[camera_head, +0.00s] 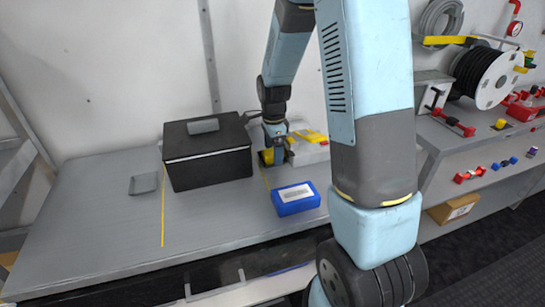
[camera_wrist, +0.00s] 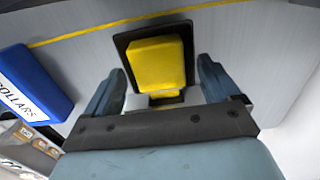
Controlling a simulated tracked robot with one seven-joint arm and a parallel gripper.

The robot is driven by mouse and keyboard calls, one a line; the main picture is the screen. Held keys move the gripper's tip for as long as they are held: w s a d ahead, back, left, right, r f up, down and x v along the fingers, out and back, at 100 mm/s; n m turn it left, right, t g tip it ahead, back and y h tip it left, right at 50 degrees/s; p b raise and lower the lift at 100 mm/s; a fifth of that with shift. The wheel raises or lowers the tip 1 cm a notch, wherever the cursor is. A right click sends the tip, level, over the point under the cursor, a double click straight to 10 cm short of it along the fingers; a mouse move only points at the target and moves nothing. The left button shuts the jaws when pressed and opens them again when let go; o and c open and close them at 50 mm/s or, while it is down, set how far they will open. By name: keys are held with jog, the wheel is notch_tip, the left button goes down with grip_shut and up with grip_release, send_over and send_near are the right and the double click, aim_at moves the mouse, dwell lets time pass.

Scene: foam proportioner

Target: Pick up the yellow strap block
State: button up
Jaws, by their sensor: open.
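The yellow strap block (camera_wrist: 158,62) lies in the middle of the wrist view, on a dark square pad or shallow tray (camera_wrist: 122,42). My gripper (camera_wrist: 160,70) is open, with one blue-grey finger to the left and one to the right of the block. A gap shows on each side, so I see no grip on it; how deep the fingers reach is hard to tell. A smaller yellow part shows just below the block, partly hidden by my gripper. In the head view my gripper (camera_head: 273,156) is low over the bench, and a bit of yellow shows beside it.
A black case (camera_head: 208,160) stands close to the left of my gripper. A blue box (camera_head: 296,198), marked COLLARS in the wrist view (camera_wrist: 30,85), sits in front and to the right. Yellow pieces (camera_head: 311,136) lie behind. The grey bench (camera_head: 100,225) is clear at front left.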

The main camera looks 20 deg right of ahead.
jog(key=shift+c, duration=0.4)
jog(key=c, duration=1.1)
jog(key=shift+r, duration=0.1)
